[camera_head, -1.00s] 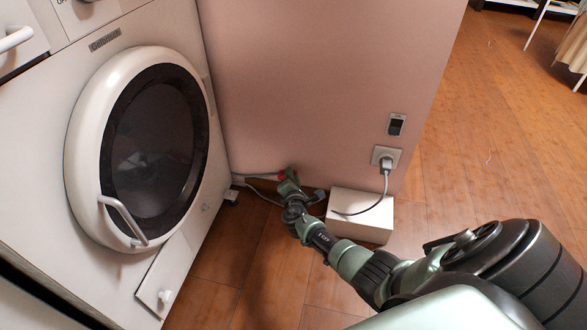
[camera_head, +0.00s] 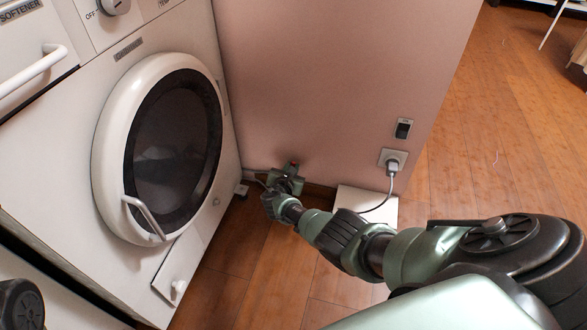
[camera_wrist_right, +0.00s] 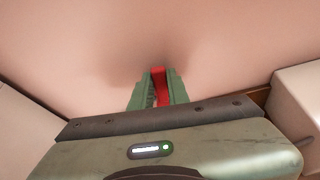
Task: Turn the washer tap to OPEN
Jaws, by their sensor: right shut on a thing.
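The washer tap shows as a small red handle (camera_head: 293,164) low on the pink wall, to the right of the washing machine (camera_head: 60,150). My right gripper (camera_head: 287,172) is at the tap, with its arm reaching in from the lower right. In the right wrist view the red handle (camera_wrist_right: 159,86) stands between the two green fingers of my right gripper (camera_wrist_right: 158,88), which are shut on it. The tap's body and any OPEN marking are hidden by the gripper. My left gripper is not in view.
A white box (camera_head: 368,203) stands on the floor against the wall, right of the gripper. A grey cord runs from the wall socket (camera_head: 392,160) behind it.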

